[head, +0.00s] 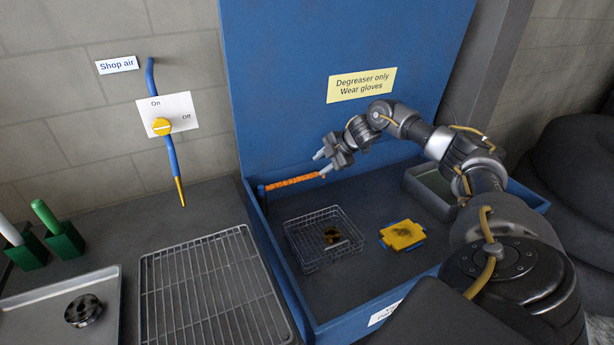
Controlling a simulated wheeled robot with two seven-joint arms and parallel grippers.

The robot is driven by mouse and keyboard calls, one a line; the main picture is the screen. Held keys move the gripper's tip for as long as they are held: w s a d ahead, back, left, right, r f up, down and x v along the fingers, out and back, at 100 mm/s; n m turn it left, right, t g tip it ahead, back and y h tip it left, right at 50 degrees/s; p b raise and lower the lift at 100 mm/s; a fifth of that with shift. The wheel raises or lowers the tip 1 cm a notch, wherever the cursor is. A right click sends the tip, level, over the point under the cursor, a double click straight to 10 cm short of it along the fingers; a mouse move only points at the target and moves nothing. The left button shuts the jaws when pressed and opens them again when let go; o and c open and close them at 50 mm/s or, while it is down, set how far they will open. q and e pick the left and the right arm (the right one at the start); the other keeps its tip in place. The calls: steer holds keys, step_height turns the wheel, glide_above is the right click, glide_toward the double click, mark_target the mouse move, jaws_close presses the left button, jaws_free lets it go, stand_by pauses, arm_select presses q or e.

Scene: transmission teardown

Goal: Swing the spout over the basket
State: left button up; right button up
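The spout (292,182) is an orange ribbed arm on a blue post at the left wall of the blue wash basin. It points right along the back of the basin, behind the wire basket (300,247). The basket stands on the basin floor with a small dark and yellowish part (332,236) inside. My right gripper (321,164) is at the spout's free right end, its two fingers apart and pointing left. The lower finger overlaps the spout's tip in the picture; I cannot tell whether they touch. My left gripper is not in view.
A yellow piece with blue edges (403,235) lies right of the basket. A grey bin (432,190) sits at the basin's right. A wire rack (212,285) and a tray with a dark ring (84,310) lie left. The blue back panel (290,100) rises behind.

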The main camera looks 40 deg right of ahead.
mark_target(304, 177)
steer(key=p+x, duration=0.1)
steer(key=x, duration=0.8)
steer(key=shift+c, duration=0.3)
jaws_close()
